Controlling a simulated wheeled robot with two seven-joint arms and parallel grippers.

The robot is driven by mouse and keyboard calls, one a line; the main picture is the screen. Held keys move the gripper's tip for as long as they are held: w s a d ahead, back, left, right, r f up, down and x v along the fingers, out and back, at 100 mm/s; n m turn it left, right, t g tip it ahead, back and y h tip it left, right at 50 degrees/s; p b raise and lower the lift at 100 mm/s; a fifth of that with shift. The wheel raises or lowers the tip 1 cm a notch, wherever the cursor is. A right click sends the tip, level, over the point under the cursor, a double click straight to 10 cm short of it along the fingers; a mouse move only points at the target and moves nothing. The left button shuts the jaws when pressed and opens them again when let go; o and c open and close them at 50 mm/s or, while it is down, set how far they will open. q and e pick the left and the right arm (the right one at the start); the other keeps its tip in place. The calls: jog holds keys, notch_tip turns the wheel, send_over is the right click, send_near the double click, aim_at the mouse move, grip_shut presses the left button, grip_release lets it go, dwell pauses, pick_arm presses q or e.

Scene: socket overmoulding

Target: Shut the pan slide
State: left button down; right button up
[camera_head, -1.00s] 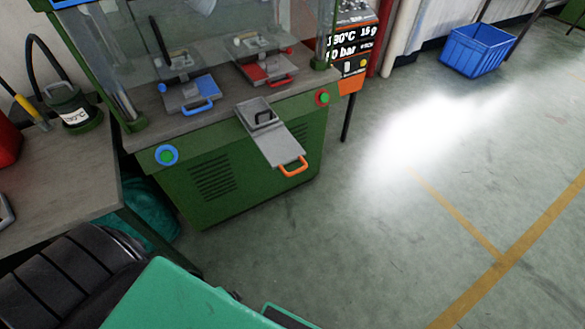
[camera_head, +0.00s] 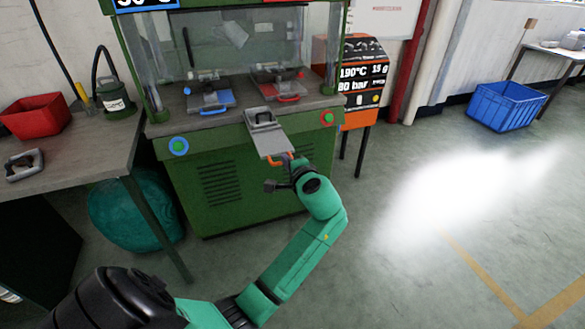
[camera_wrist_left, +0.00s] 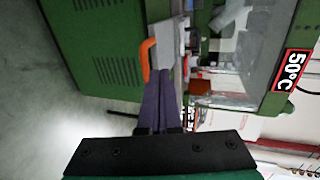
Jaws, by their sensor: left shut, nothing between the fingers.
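The pan slide (camera_head: 269,137) is a flat grey plate with an orange handle (camera_head: 277,160). It sticks out over the front edge of the green press (camera_head: 235,185), with a dark-handled block (camera_head: 263,118) on its inner part. My left gripper (camera_head: 291,161) is at the slide's outer end, beside the orange handle. In the left wrist view its purple fingers (camera_wrist_left: 163,80) are shut and empty, pointing at the slide's end (camera_wrist_left: 163,45) next to the orange handle (camera_wrist_left: 147,62). I cannot tell whether they touch. My right gripper is not in view.
A blue-handled mould (camera_head: 210,101) and a red-handled mould (camera_head: 278,90) sit on the press bed. A side table (camera_head: 75,150) stands left. An orange control box (camera_head: 362,85) stands right. The floor to the right is free, with a blue crate (camera_head: 507,105) farther back.

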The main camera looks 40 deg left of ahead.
pick_arm(q)
jog(key=x, duration=0.4)
jog(key=shift+w+a+f, duration=0.15)
jog(key=shift+w+a, duration=0.1)
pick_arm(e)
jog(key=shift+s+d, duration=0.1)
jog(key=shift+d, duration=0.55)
